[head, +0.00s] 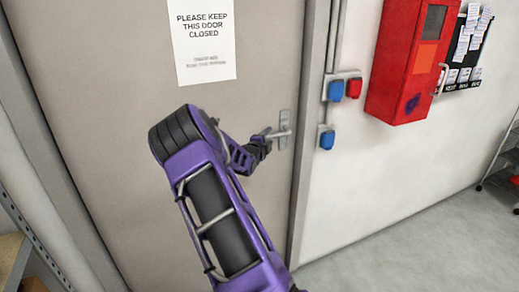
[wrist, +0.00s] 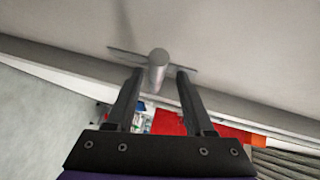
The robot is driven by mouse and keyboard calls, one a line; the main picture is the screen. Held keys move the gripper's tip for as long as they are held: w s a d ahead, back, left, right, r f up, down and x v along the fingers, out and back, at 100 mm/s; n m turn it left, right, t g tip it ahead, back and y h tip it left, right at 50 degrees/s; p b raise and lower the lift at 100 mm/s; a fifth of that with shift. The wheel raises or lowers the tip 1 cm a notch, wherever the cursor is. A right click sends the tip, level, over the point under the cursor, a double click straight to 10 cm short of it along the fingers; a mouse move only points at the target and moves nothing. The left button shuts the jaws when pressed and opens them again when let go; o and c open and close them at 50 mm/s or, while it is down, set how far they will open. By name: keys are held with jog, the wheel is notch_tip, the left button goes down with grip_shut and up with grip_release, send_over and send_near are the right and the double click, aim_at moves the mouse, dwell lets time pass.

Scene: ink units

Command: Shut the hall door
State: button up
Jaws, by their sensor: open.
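The grey hall door (head: 120,90) fills the left of the head view and carries a white paper sign (head: 203,40). It looks in line with its frame (head: 313,110) on the handle side; I cannot tell whether it is latched. The metal door handle (head: 284,128) is near the door's right edge. My gripper (head: 264,140) is at the handle's lever, partly hidden by its own links. In the wrist view my gripper (wrist: 159,72) is open, with the rounded lever end (wrist: 158,58) between its fingertips. Gaps show on both sides of the lever.
A red wall cabinet (head: 412,60) and blue and red switch boxes (head: 335,90) are on the white wall right of the door. A notice board (head: 468,50) hangs beyond. A shelf (head: 12,255) stands at the lower left.

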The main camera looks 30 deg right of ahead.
jog(key=v, duration=1.1)
jog(key=shift+s+f, duration=0.15)
jog(key=shift+s, duration=0.1)
jog(key=shift+d, duration=0.15)
